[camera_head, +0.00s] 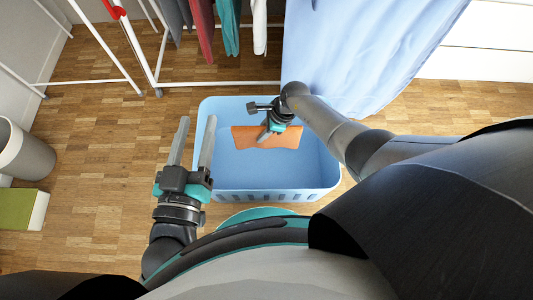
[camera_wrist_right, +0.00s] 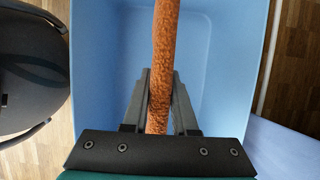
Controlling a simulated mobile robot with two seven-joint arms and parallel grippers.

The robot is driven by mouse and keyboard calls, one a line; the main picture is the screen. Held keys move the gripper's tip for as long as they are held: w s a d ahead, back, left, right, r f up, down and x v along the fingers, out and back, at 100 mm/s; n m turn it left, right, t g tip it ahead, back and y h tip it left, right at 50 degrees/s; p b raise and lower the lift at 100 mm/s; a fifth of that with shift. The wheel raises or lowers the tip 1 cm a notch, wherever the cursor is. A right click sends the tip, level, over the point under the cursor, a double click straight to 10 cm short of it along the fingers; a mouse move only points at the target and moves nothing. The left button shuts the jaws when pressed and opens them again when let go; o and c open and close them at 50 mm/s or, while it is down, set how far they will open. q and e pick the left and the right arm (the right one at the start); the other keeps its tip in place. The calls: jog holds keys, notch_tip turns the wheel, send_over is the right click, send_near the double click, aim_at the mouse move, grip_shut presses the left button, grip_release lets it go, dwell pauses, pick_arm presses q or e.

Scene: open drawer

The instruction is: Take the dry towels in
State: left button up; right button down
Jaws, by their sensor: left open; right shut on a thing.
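An orange towel (camera_head: 267,137) hangs from my right gripper (camera_head: 268,132), over the blue basket (camera_head: 265,182) on the floor. In the right wrist view the orange towel (camera_wrist_right: 165,60) runs between the two fingers of my right gripper (camera_wrist_right: 160,90), which are shut on it, with the blue basket (camera_wrist_right: 105,60) behind. Whether the towel touches the basket floor I cannot tell. My left gripper (camera_head: 193,142) is open and empty at the basket's left side. Several cloths, including a dark red one (camera_head: 203,30), a teal one (camera_head: 228,28) and a white one (camera_head: 259,25), hang on the white drying rack (camera_head: 140,50).
A light blue sheet (camera_head: 350,50) hangs behind the basket at the right. A grey bin (camera_head: 22,150) and a green and white box (camera_head: 22,208) stand at the left. The wooden floor between them and the basket is clear.

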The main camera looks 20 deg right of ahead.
jog(key=c, duration=0.6)
grip_release()
jog(key=shift+r, duration=0.1)
